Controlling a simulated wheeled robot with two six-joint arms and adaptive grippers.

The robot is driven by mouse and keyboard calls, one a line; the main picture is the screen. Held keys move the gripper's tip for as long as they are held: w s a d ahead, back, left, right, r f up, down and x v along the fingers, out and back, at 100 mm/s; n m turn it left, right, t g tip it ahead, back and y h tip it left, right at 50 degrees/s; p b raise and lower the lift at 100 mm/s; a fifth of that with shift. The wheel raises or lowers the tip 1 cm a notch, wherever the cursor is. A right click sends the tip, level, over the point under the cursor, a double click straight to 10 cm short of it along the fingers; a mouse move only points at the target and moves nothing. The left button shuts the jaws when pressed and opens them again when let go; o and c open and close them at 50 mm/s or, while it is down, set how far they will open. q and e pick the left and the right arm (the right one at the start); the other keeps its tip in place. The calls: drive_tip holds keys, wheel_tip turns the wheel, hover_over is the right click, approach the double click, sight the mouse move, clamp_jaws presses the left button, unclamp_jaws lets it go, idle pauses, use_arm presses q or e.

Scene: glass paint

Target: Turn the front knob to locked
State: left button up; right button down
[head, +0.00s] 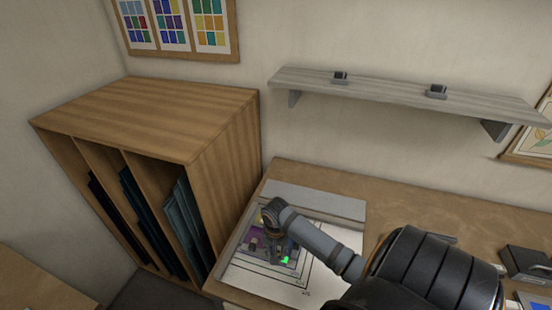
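A small multicoloured panel (291,262) in purple and other colours lies on white sheets on the worktable, low in the middle of the head view. A bright green spot (285,260) shows at its right part. My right arm comes in from the lower right, and its wrist is over the panel. My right gripper (280,246) points down at the panel, small and dark; its fingers are too unclear to tell open from shut. I cannot make out a front knob or its setting; the arm covers part of the panel. My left gripper is not in view.
A wooden rack (170,112) with upright dark sheets stands left of the worktable (405,203). A grey wall shelf (390,92) with two small dark items hangs above. A dark box-like item (525,262) sits at the right.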

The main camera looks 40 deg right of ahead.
drive_tip(key=c, duration=1)
unclamp_jaws()
wheel_tip(320, 180, up, 12)
drive_tip(key=shift+f, duration=0.1)
